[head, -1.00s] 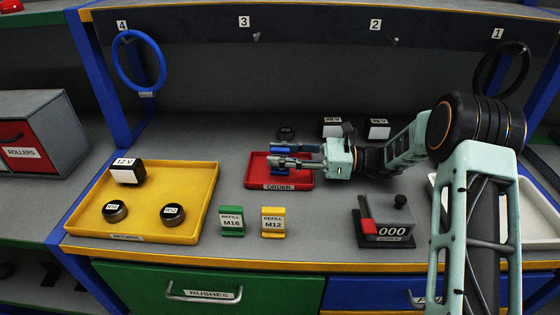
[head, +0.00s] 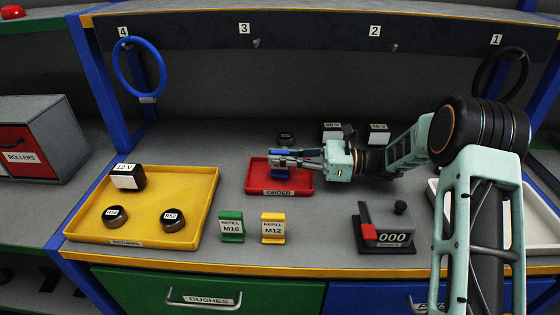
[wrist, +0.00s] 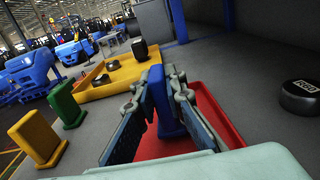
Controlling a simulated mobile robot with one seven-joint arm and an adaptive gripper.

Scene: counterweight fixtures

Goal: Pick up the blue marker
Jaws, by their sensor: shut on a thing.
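The blue marker (wrist: 168,118) stands upright between the fingers of my gripper (wrist: 161,82) in the wrist view, with a finger against each side. In the head view my gripper (head: 281,158) is shut on it over the red ORDER tray (head: 303,180). The fingers hide much of the marker there. I cannot tell whether its foot touches the tray floor.
A yellow tray (head: 196,205) on the left holds a 12 V block and two dark round pieces. Green M16 (head: 231,228) and yellow M12 (head: 273,229) refill markers stand in front. A counter device (head: 388,231) is at right. A dark round weight (wrist: 300,97) lies behind the red tray.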

